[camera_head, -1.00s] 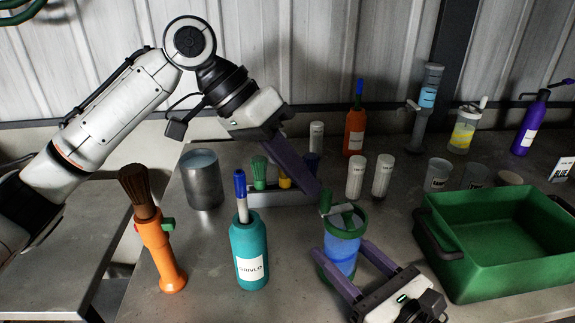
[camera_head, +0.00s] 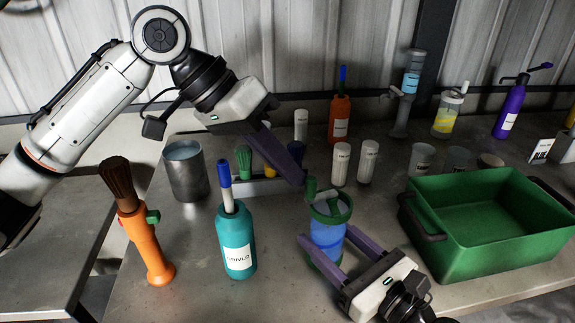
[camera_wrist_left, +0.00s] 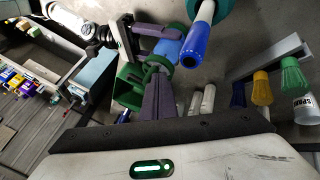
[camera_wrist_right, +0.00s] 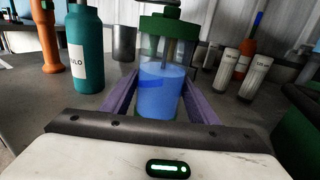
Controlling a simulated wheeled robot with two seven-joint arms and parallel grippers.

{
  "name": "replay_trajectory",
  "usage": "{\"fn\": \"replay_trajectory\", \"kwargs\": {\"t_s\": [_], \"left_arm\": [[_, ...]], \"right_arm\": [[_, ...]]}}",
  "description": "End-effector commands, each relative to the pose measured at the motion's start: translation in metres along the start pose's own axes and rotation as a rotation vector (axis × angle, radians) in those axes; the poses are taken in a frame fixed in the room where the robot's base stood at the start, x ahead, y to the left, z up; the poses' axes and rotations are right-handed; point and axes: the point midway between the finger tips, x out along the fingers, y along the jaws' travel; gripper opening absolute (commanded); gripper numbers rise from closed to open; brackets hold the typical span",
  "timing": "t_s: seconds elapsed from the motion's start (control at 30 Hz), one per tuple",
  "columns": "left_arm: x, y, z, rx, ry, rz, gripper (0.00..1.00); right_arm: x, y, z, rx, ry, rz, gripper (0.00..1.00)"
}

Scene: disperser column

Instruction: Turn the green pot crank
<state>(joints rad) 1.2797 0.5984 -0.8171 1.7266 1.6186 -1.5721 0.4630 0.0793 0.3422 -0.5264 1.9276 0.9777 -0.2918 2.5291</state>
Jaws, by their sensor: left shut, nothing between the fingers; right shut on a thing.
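The green pot (camera_head: 327,235) stands upright on the table, with a clear body holding blue liquid and a green rim. Its green crank (camera_head: 322,196) is on top. My right gripper (camera_head: 328,236) is shut on the pot's body, one finger on each side, as the right wrist view shows (camera_wrist_right: 160,95). My left gripper (camera_head: 301,180) is shut and empty, slanting down from the upper left. Its tips are close beside the crank's upright handle; I cannot tell whether they touch. The left wrist view shows its fingers (camera_wrist_left: 158,98) near the green crank.
A teal bottle (camera_head: 237,245) with a blue-capped stick and an orange-handled brush (camera_head: 148,245) stand left of the pot. A rack of small brushes (camera_head: 265,186) and white shakers (camera_head: 340,163) are behind it. A green bin (camera_head: 480,252) stands to the right.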

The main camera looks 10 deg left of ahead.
Motion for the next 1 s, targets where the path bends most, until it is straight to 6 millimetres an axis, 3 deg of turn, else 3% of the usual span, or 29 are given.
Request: {"fn": "replay_trajectory", "kwargs": {"t_s": [0.6,1.0], "left_arm": [[0.004,0.023,0.016,-0.247,0.135,-0.130,0.00],[0.011,0.044,0.022,-0.250,0.136,-0.130,0.00]], "right_arm": [[0.000,0.000,0.002,0.000,-0.005,-0.001,0.21],[0.000,-0.001,0.002,0.000,-0.004,-0.001,0.21]]}}
